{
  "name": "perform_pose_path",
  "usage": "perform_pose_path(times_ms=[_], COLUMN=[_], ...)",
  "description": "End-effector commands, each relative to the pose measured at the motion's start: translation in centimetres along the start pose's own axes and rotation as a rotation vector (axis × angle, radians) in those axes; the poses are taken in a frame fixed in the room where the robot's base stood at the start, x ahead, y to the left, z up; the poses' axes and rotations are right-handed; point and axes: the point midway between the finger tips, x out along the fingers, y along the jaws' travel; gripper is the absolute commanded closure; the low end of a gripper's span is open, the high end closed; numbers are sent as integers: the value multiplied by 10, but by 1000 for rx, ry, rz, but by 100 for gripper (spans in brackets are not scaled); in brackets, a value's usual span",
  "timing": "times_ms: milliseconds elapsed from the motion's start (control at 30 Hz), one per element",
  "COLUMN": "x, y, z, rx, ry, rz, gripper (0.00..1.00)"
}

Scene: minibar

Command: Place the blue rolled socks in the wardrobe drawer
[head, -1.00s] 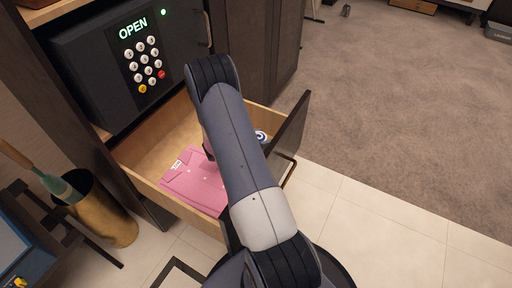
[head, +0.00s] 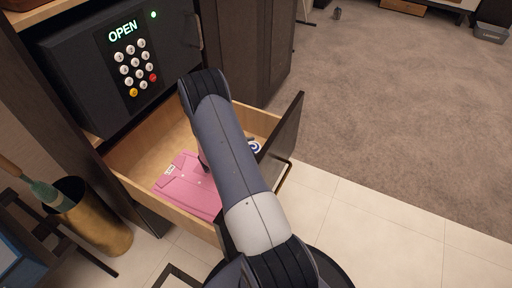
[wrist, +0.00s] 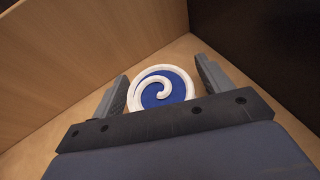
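The blue rolled socks (wrist: 162,88), with a white spiral end, sit between the two fingers of my gripper (wrist: 163,82) in the wrist view. In the head view, the socks (head: 254,146) show just right of my arm, near the drawer's front panel. My arm hides most of my gripper there. I cannot tell whether the socks touch the drawer floor.
A folded pink shirt (head: 188,187) lies in the drawer, left of my arm. A black safe (head: 115,75) reading OPEN stands above the drawer. A brass bin (head: 97,222) stands at left. Open carpet (head: 400,110) lies to the right.

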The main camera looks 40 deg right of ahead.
Motion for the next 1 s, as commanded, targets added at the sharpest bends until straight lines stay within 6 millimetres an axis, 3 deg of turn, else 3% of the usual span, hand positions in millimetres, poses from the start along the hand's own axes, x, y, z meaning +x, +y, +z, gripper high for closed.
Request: perform_pose_path(times_ms=[367,800,1000], x=[-4,-95,-117], y=[0,1,0], z=[6,4,4], rx=[0,-1,-1], ry=[0,0,-1], rz=[1,5,1], gripper=[25,25,25])
